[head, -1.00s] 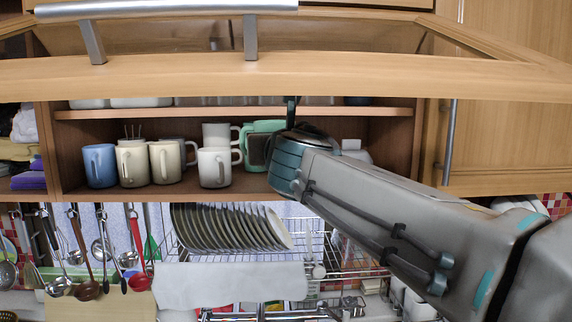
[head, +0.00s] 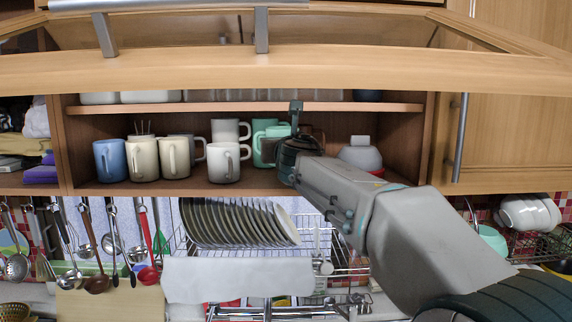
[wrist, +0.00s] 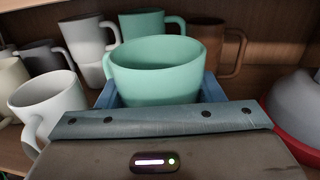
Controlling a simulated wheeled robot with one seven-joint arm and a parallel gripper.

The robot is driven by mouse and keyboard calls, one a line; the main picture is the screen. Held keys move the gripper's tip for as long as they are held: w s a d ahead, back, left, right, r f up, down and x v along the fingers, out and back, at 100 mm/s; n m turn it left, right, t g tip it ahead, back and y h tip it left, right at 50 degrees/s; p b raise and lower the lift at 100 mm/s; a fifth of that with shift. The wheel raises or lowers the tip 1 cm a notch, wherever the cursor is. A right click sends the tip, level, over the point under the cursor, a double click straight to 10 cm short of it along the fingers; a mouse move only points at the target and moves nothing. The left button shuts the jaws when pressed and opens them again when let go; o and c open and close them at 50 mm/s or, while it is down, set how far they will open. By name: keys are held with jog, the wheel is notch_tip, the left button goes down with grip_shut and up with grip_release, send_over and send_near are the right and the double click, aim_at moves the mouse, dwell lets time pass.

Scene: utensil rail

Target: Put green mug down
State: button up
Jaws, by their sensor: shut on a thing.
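The green mug (wrist: 155,75) is upright between the blue fingers of my gripper (wrist: 160,92) in the wrist view, its handle to the left. My gripper is shut on it. In the head view my gripper (head: 295,140) is inside the open cabinet, over the lower shelf (head: 230,188), and partly hides the green mugs there. A second green mug (wrist: 150,24) stands behind the held one in the wrist view. I cannot tell whether the held mug's base touches the shelf.
White mugs (head: 224,165), cream mugs (head: 174,158) and a blue mug (head: 109,160) stand to the left. A brown mug (wrist: 216,45) is behind right, and stacked bowls (head: 360,155) are on the right. The upper shelf (head: 385,106) is close above. A dish rack with plates (head: 240,222) hangs below.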

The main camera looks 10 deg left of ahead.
notch_tip(320, 180, down, 3)
jog(key=b, duration=0.2)
jog(key=shift+s+b, duration=0.1)
jog(key=shift+b, duration=0.2)
jog(key=shift+w+f, duration=0.25)
jog(key=shift+f, duration=0.1)
jog(key=o, duration=1.2)
jog(key=shift+f, duration=0.1)
jog(key=shift+s, duration=0.15)
jog(key=b+v, duration=0.2)
jog(key=v, duration=0.9)
jog(key=shift+s+d, duration=0.15)
jog(key=shift+s, duration=0.2)
